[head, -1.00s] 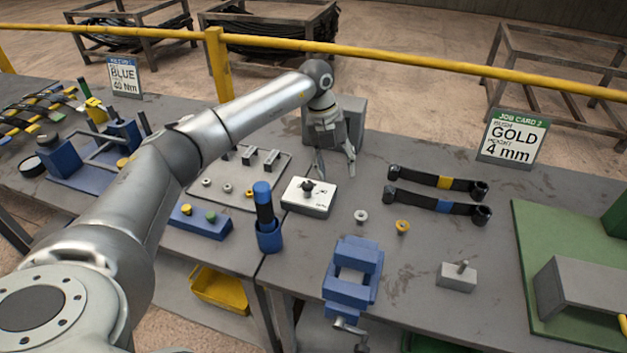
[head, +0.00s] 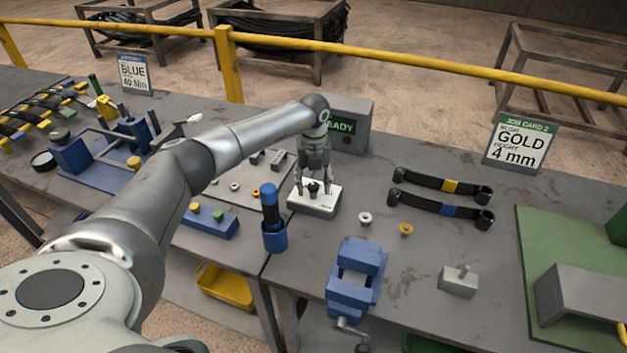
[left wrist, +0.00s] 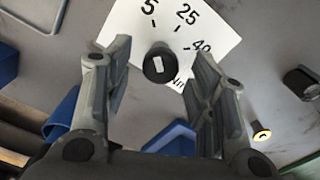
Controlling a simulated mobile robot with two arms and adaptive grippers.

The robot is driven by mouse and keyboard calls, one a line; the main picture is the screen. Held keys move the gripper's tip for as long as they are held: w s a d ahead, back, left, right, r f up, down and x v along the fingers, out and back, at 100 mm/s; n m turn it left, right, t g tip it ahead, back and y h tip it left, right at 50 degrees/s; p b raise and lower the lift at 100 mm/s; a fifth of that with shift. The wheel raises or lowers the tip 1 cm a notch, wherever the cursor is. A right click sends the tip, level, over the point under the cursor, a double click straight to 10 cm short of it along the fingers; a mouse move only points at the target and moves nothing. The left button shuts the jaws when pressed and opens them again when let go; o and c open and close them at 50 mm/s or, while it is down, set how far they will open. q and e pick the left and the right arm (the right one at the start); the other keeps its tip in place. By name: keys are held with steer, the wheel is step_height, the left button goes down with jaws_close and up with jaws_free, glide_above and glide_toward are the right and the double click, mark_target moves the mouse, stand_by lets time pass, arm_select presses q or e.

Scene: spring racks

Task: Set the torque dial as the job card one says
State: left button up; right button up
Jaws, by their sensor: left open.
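The torque dial is a black knob (head: 313,188) on a white-topped box (head: 318,203) on the bench. In the left wrist view the knob (left wrist: 159,64) has a white mark, and the white plate (left wrist: 186,22) shows 5, 25 and a partly hidden 40. My left gripper (head: 313,192) points down over the dial. In the wrist view its open fingers (left wrist: 160,85) stand either side of the knob, apart from it. Job card one (head: 134,75) stands at the back left and reads BLUE, 40 Nm. My right gripper is not in view.
A grey box with a READY display (head: 345,128) stands behind the dial. A blue holder with a blue-capped tool (head: 272,220) is left of it, and a blue vise (head: 356,280) in front. Washers (head: 365,218) and two black arms (head: 443,184) lie to the right.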

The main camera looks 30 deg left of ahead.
arm_select(q)
steer(key=shift+f, duration=0.15)
steer(key=c, duration=1)
